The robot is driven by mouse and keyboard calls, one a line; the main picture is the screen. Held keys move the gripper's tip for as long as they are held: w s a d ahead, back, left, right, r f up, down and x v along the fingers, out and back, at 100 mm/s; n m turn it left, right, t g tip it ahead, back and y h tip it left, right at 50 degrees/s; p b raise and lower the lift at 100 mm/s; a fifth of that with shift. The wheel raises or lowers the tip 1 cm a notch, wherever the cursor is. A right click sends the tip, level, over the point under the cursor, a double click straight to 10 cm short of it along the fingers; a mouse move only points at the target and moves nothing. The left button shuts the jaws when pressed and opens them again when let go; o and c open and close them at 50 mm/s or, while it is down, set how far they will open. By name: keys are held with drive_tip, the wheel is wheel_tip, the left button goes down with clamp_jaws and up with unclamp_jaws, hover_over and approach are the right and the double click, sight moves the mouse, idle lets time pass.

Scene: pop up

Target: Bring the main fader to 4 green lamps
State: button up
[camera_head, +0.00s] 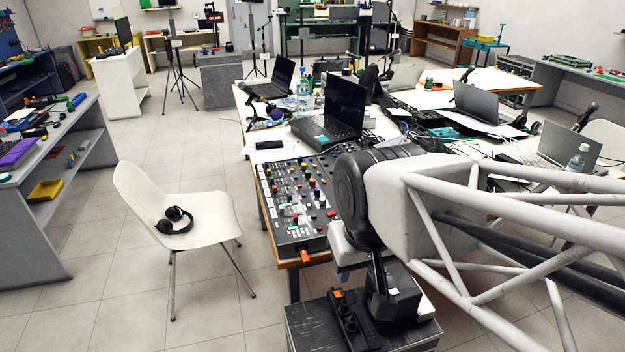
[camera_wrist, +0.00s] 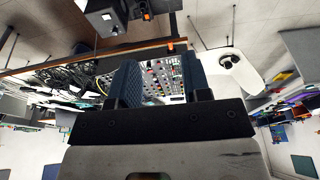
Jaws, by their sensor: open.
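The mixing console (camera_head: 262,196) lies on the wooden table, covered with small coloured knobs, caps and slider tracks. It also shows in the wrist view (camera_wrist: 165,75), between my fingers. An orange piece (camera_head: 305,256) sticks out at the console's near edge and also shows in the wrist view (camera_wrist: 170,45). I cannot tell which control is the main fader, nor any lit green lamps. My gripper (camera_wrist: 159,75) is open and empty, with two blue ribbed fingers apart. In the head view my arm hides the console's right part and most of my gripper.
An open laptop (camera_head: 343,108) stands behind the console. A phone (camera_head: 269,145) lies on the table near it. A white chair (camera_head: 140,190) with headphones (camera_head: 174,220) stands to the left. Cables and more laptops crowd the table to the right. The floor between chair and console is free.

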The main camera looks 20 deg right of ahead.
drive_tip(key=shift+c, duration=1.1)
drive_tip(key=w+f, duration=0.2)
drive_tip(key=w, duration=1.1)
drive_tip(key=w+f, duration=0.3)
drive_tip(key=w, duration=0.9)
drive_tip(key=w+d+f+t, duration=0.1)
drive_tip(key=w+f, duration=1.7)
drive_tip(key=w, duration=0.4)
drive_tip(key=shift+w+d+f, duration=0.15)
drive_tip(key=shift+d, duration=0.2)
drive_tip(key=shift+f, duration=0.1)
